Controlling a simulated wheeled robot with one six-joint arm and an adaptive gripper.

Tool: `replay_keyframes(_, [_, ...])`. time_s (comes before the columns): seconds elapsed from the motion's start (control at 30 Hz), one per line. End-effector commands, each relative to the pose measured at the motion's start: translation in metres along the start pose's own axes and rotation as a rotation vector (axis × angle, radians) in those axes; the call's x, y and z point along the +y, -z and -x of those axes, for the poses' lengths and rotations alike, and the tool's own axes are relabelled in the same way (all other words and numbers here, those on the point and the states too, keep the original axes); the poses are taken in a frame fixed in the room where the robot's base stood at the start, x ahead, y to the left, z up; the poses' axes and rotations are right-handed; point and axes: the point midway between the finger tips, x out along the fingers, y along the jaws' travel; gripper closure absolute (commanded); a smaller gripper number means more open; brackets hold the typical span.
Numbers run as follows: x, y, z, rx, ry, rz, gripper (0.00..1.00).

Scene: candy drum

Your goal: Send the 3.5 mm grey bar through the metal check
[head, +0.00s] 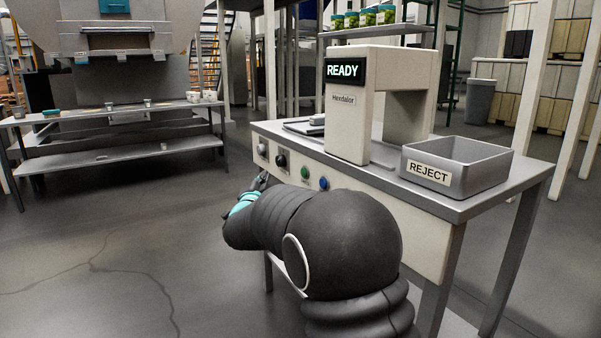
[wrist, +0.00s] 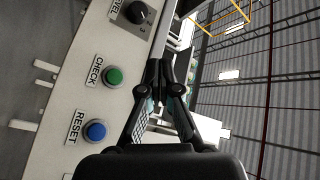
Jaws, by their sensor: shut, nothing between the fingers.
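The metal check machine (head: 347,120) stands on a grey table, with a lit display (head: 345,70) reading READY. A small grey piece (head: 317,119) lies on the flat infeed left of its arch; I cannot tell if it is the 3.5 mm grey bar. The front panel has a black knob (head: 281,160), a green button (head: 305,172) and a blue button (head: 324,184). The wrist view labels the green button CHECK (wrist: 113,77) and the blue button RESET (wrist: 95,131). My gripper (head: 263,181) is shut and empty before the panel; its fingers meet in the wrist view (wrist: 164,72).
A grey REJECT tray (head: 475,148) stands at the table's right end. My arm covers part of the table's front. A far bench (head: 150,104) at the left holds small containers. A shelf (head: 376,31) with green-filled jars is behind the machine. The floor at left is clear.

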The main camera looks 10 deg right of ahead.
Motion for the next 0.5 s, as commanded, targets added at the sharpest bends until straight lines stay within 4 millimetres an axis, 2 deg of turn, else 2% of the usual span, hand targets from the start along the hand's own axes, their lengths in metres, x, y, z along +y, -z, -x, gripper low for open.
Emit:
replay_keyframes(0.03, [0.004, -0.007, -0.005, 0.038, -0.005, -0.013, 1.0])
replay_keyframes(0.2, [0.014, -0.013, -0.012, 0.141, -0.014, -0.049, 1.0])
replay_keyframes(0.5, [0.017, -0.013, -0.013, 0.17, -0.015, -0.057, 1.0])
